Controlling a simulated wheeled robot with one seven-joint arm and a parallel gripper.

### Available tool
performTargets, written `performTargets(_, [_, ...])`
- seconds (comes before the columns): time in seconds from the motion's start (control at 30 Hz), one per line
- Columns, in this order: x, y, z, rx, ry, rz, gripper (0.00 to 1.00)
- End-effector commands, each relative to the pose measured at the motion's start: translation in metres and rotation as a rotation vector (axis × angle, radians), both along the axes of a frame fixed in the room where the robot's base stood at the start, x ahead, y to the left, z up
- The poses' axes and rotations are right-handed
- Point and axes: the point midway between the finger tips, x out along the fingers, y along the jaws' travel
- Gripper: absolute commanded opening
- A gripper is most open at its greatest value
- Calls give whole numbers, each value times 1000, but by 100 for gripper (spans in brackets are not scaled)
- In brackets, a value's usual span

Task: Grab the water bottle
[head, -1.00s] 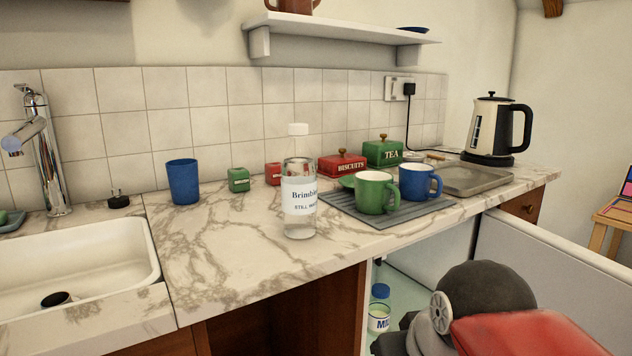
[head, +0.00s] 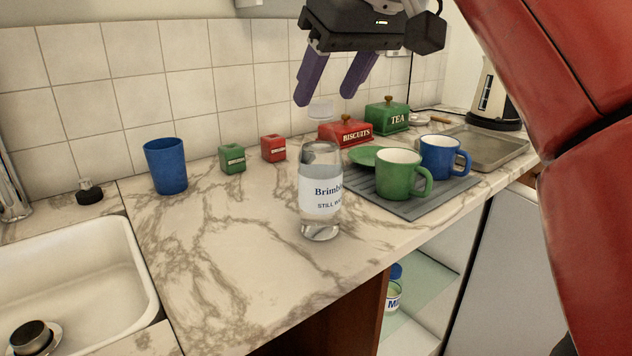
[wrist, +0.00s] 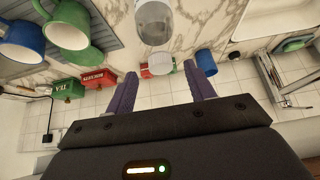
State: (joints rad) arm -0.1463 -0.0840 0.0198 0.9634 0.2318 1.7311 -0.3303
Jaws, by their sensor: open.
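The water bottle (head: 320,195) is clear with a white cap and a white label, and stands upright on the marble counter near its front edge. In the wrist view the bottle (wrist: 154,20) is at the top middle, beyond the open fingertips (wrist: 166,80). The fingers do not appear to touch it.
A green mug (head: 400,175) and a blue mug (head: 445,158) stand on a grey mat right of the bottle. A blue cup (head: 166,167), green box (head: 232,159) and red box (head: 273,148) stand behind left. The sink (head: 75,285) is at left. Counter left of the bottle is clear.

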Motion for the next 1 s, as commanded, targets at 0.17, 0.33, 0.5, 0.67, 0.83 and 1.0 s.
performTargets(0.17, [8, 7, -23, -1, 0, -1, 54])
performTargets(0.33, [18, 15, -44, 0, 1, -1, 54])
performTargets(0.5, [23, 18, -51, 0, -1, -1, 54])
performTargets(0.67, [23, 18, -51, 1, -2, -2, 54])
performTargets(0.83, [23, 18, -50, 0, -1, -3, 36])
performTargets(1.0, [23, 18, -50, 0, -1, -3, 13])
